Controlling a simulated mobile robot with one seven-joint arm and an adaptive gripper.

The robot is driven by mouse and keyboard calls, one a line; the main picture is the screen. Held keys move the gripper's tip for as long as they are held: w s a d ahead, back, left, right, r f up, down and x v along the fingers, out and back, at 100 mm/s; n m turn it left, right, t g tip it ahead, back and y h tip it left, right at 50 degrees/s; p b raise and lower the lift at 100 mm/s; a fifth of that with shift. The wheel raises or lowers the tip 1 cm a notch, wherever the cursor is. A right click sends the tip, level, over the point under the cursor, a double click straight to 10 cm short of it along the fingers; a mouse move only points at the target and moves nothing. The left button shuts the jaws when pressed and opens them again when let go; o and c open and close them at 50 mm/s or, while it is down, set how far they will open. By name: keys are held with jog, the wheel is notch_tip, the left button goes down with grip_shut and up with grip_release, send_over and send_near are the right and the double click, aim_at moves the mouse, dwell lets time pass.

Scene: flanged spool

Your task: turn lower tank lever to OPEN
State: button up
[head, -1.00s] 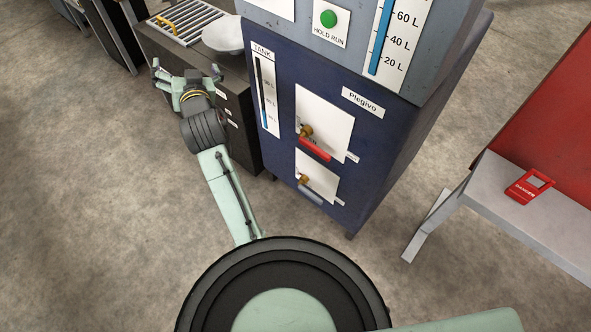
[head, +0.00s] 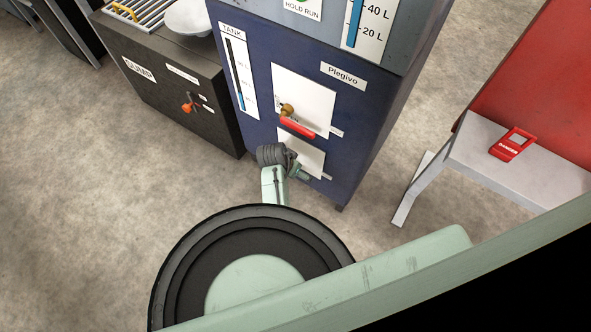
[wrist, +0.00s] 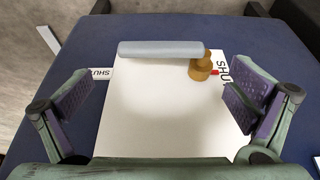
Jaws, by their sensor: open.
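The lower tank lever (wrist: 160,49) shows in the wrist view as a grey bar on a brass valve (wrist: 201,66), in front of a white plate (wrist: 165,125). The lever lies ahead of the fingers, toward the top of that view.
A red upper lever (head: 297,128) on its brass valve sits just above on the blue cabinet (head: 350,110). A dark DUMP cabinet (head: 150,85) with an orange handle (head: 187,107) stands left. A grey bench (head: 530,170) with a red DANGER tag (head: 512,144) stands right.

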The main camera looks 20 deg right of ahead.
jog(key=shift+x, duration=2.65)
jog(key=shift+c, duration=0.5)
jog(key=c, duration=1.3)
